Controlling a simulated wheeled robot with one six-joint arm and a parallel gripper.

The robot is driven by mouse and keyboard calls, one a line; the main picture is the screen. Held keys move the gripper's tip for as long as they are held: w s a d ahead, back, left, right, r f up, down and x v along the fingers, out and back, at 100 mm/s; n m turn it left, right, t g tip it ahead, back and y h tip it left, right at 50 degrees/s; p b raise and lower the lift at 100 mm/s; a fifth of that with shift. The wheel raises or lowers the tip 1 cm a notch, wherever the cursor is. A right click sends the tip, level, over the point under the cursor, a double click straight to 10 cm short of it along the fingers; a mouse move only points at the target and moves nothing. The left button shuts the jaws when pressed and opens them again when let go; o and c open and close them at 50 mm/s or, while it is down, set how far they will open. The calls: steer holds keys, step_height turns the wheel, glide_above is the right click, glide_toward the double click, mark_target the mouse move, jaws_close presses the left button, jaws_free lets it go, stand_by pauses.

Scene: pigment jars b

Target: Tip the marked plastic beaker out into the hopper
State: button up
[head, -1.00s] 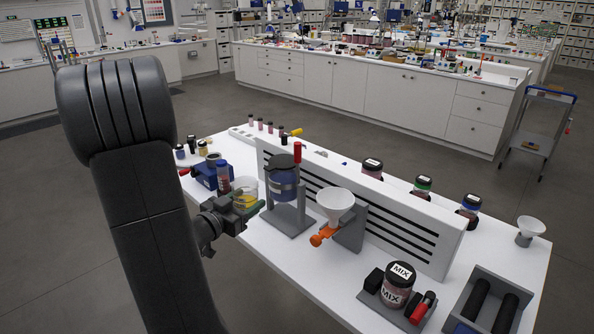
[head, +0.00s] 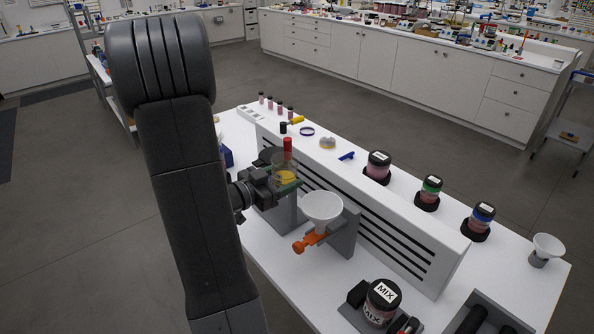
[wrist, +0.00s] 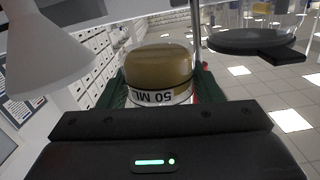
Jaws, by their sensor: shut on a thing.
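The plastic beaker (head: 286,177) is clear, with yellow contents and a white band reading "50 ML" in the wrist view (wrist: 160,97). My gripper (head: 280,181) is shut around it and holds it above the bench. The label and the funnel look upside down in the wrist view, so the beaker appears about upright, its contents still inside. The hopper is a white funnel (head: 321,206) on a grey stand with an orange valve (head: 306,243) below. It is just right of the beaker, apart from it, and shows at upper left in the wrist view (wrist: 45,55).
A stand with a red-topped part (head: 287,148) is partly hidden behind my gripper. A slotted white panel (head: 390,236) runs behind the hopper. Beyond it stand several lidded jars, one green-banded (head: 430,190). A MIX jar (head: 381,302) is at the front.

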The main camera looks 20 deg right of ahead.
mark_target(293, 171)
steer(key=shift+s+a+f, duration=0.15)
stand_by(0.3)
